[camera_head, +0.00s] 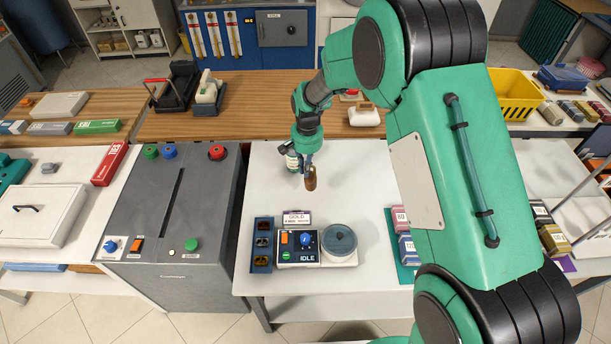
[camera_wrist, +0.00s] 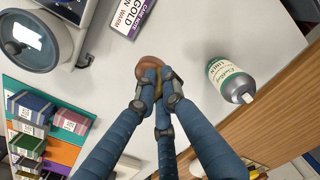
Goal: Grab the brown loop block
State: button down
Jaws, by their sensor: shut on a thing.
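The brown loop block (camera_head: 311,182) is a small rounded brown piece at the tips of my gripper (camera_head: 308,166), over the white table (camera_head: 370,190). In the wrist view its brown end (camera_wrist: 150,62) sticks out beyond the blue fingers of my gripper (camera_wrist: 157,86), which are shut on it. The fingers hide most of its shape, so I cannot make out the loop. I cannot tell whether the block touches the table or is just above it.
A green-and-white bottle (camera_wrist: 228,78) stands close beside my gripper. A device with a round grey lid (camera_head: 339,240) and a GOLD sign (camera_head: 297,217) are nearer the front. Small boxes (camera_head: 403,235) stand on a coloured mat.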

jog(key=shift+r, duration=1.2)
